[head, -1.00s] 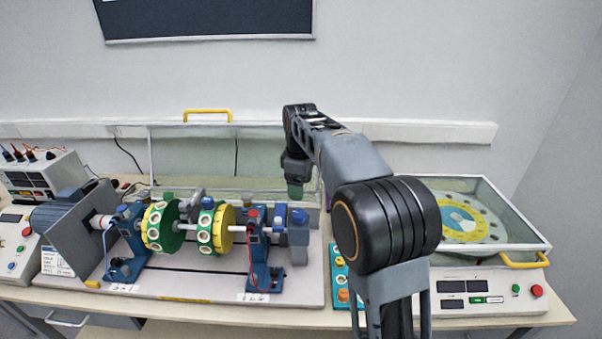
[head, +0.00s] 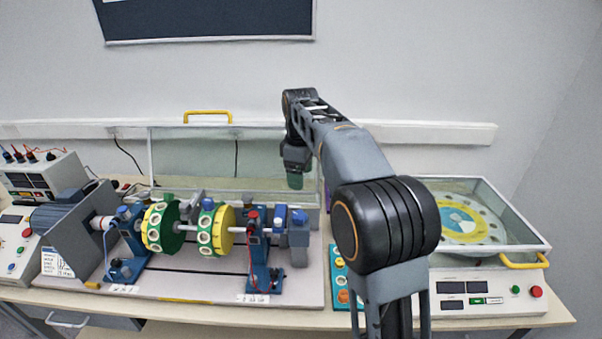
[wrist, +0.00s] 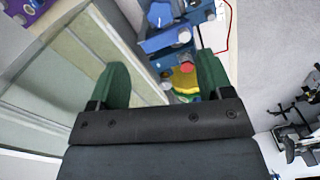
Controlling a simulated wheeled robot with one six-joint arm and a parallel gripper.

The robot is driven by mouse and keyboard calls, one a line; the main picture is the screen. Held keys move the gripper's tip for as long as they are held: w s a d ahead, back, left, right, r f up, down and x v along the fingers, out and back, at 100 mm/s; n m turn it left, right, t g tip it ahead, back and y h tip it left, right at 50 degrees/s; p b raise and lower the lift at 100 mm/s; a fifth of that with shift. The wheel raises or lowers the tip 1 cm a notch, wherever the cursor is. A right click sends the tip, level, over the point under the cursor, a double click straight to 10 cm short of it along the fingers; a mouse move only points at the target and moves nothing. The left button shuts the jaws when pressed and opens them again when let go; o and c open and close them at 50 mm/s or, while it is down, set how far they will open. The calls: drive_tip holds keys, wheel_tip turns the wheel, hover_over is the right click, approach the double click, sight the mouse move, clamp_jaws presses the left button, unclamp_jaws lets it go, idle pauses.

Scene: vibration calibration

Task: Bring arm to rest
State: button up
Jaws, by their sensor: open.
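My gripper (head: 295,181) hangs down from my arm near the right end of the rotor rig, close to the clear cover behind it. In the wrist view my gripper (wrist: 160,80) has its two green fingers spread apart, with nothing held between them. Beyond the fingers the wrist view shows a blue bearing stand (wrist: 165,38) and part of a yellow and green disc (wrist: 184,80). The head view shows the rig with two green and yellow discs (head: 163,228) on a shaft. My upper arm hides part of the bench at the middle right.
A clear cover with a yellow handle (head: 207,113) stands behind the rig. A teal tray (head: 341,291) is partly hidden by my arm. At right is a clear-lidded case (head: 520,238) above a control panel (head: 490,297). Instrument boxes (head: 40,180) stand at left.

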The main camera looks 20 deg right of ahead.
drive_tip(key=s+f+m+t, duration=0.1)
drive_tip(key=s+f+m, duration=0.2)
drive_tip(key=f+m, duration=0.3)
drive_tip(key=s+f+m+t, duration=0.3)
drive_tip(key=s+m, duration=0.2)
drive_tip(key=s, duration=1.5)
